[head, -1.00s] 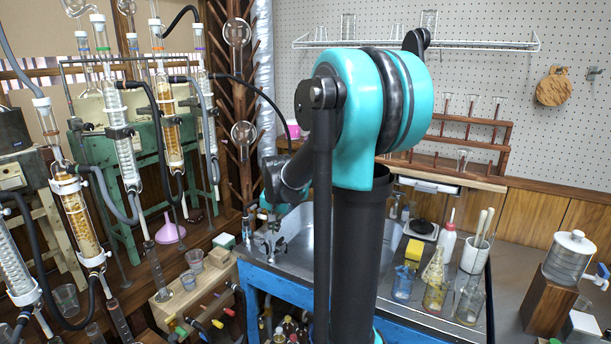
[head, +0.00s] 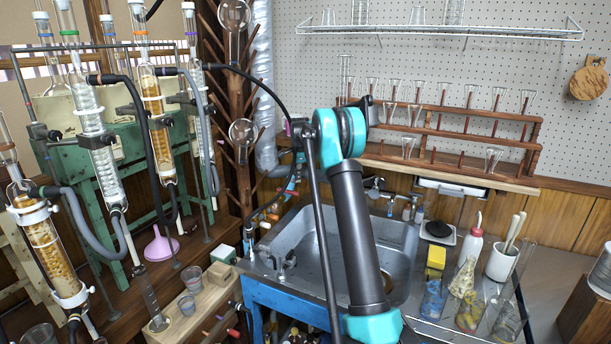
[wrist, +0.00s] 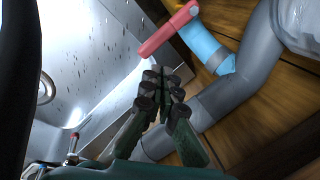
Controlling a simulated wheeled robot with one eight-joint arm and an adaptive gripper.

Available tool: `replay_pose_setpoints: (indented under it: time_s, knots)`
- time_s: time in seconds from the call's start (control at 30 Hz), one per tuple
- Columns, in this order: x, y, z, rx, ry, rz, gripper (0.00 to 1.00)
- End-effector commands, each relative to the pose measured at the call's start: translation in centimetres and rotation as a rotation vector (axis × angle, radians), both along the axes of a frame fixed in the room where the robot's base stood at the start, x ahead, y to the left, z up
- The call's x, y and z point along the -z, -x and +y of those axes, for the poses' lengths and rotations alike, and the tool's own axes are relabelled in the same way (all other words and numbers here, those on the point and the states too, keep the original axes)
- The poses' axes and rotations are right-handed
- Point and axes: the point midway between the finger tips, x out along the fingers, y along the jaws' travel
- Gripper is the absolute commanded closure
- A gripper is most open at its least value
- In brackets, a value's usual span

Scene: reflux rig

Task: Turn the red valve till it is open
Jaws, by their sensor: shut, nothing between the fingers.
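The red valve handle (wrist: 168,30) shows at the top of the wrist view as a straight bar. It lies roughly crosswise to the light-blue pipe piece (wrist: 208,48) beside it, which joins a grey pipe. My gripper (wrist: 163,75) is shut and empty, with its dark fingertips together. In the picture the tips are just below the bar's lower left end, with a small gap showing; the depth between them is hard to judge. In the head view my arm reaches toward the back left of the sink, and I cannot clearly make out gripper or handle there.
The steel sink (head: 395,240) in its blue frame is beside the arm. Glass condensers (head: 155,110) with hoses crowd the left. A grey duct (head: 264,100) runs down the wall. Bottles and flasks (head: 470,300) stand right of the sink.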

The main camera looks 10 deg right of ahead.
Motion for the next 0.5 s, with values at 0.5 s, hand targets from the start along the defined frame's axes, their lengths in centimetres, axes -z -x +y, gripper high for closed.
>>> replay_pose_setpoints:
  time_s: [0.5]
  knots:
    - [2.5,-0.9,0.0,0.011,-0.003,0.001,1.0]
